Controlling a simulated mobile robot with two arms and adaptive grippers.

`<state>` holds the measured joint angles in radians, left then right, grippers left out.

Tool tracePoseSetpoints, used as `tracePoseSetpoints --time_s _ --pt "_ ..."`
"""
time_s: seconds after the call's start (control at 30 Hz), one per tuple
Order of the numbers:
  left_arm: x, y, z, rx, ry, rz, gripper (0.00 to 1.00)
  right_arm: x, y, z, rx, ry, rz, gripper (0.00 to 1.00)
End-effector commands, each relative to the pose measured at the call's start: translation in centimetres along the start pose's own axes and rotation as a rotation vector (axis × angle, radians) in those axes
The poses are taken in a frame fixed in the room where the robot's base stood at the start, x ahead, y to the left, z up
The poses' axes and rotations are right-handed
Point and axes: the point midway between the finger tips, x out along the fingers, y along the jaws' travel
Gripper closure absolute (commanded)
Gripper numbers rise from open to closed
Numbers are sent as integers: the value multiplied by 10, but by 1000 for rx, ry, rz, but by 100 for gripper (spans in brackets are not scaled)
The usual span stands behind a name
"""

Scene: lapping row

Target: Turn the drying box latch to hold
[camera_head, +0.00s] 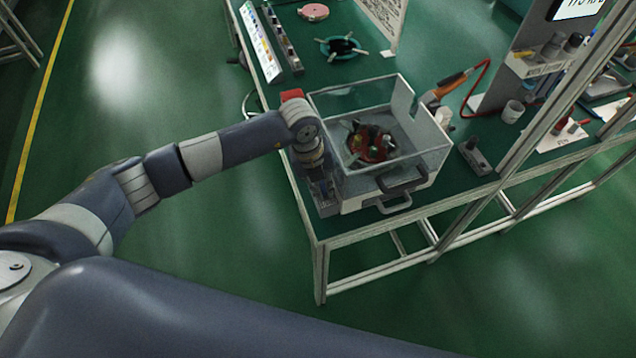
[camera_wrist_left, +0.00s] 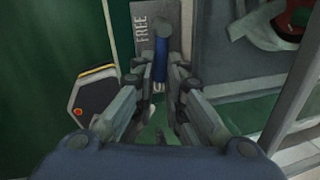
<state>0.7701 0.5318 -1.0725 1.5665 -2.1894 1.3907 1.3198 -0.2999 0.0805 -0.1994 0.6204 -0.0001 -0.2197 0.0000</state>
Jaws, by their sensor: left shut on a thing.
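The drying box (camera_head: 418,160) is a clear, open-topped box with dark handles at its front, near the corner of the green bench. A red and dark part (camera_head: 368,143) lies inside it. My left gripper (camera_head: 322,182) is at the box's left side, pointing down. In the left wrist view my left gripper (camera_wrist_left: 160,82) is shut on the blue latch handle (camera_wrist_left: 160,50). The handle lies over a grey plate (camera_wrist_left: 142,14) marked FREE; other lettering beside the fingers is mostly hidden. My right gripper is not in view.
A grey box with a red button (camera_wrist_left: 92,100) sits left of the latch in the wrist view. An orange-handled tool (camera_head: 452,82) and a small grey block (camera_head: 474,158) stand right of the box. A post frame (camera_head: 545,110) rises at the right.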

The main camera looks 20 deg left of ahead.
Motion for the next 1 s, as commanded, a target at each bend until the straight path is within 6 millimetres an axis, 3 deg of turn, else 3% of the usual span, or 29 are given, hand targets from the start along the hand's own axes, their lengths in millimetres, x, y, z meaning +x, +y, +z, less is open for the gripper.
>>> tracePoseSetpoints --time_s 0.33,0.83,0.87,0.93,1.0 --pt "0 -6 1 -123 -27 -2 100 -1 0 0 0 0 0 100" --pt "0 -7 1 -141 -30 -2 100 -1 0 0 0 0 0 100" --pt "0 -7 1 -141 -30 -3 84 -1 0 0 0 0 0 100" --pt "0 -7 1 -141 -30 -2 68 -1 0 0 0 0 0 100" --pt "0 -7 1 -140 -30 -3 68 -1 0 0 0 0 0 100"
